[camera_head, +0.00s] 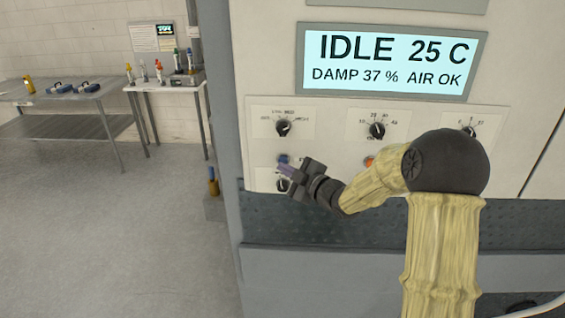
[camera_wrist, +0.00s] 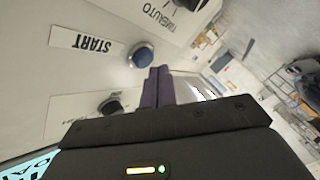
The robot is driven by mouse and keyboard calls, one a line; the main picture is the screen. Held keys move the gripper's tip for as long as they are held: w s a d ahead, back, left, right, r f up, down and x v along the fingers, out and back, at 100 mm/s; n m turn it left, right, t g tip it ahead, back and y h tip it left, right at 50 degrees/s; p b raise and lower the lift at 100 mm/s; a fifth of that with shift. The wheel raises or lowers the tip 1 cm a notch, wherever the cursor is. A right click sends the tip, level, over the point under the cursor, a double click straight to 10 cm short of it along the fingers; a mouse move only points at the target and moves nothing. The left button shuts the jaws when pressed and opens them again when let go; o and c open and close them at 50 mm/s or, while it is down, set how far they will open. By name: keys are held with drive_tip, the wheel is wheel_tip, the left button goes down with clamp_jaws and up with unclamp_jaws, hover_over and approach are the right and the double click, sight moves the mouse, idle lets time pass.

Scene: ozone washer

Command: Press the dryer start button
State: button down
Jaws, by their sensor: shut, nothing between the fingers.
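The blue start button (camera_wrist: 141,55) sits on the pale panel beside an upside-down START label (camera_wrist: 86,43) in the wrist view. In the head view the blue button (camera_head: 283,158) shows just above my gripper (camera_head: 285,169). In the wrist view my gripper's purple fingers (camera_wrist: 158,72) are closed together, empty, with their tips close beside the button. A small gap shows in the picture; I cannot tell the depth between tips and panel. The display (camera_head: 390,62) reads IDLE 25 C, DAMP 37 %, AIR OK.
An orange button (camera_head: 369,161) is to the right, partly covered by my arm. Tables (camera_head: 60,92) with tools stand far left; the floor between is clear.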

drive_tip(key=shift+w, duration=0.3)
drive_tip(key=shift+w, duration=0.45)
idle(0.8)
idle(0.4)
drive_tip(key=shift+s+b, duration=0.75)
drive_tip(key=shift+s, duration=0.15)
drive_tip(key=s+b, duration=0.2)
drive_tip(key=s, duration=0.3)
drive_tip(key=shift+b, duration=0.35)
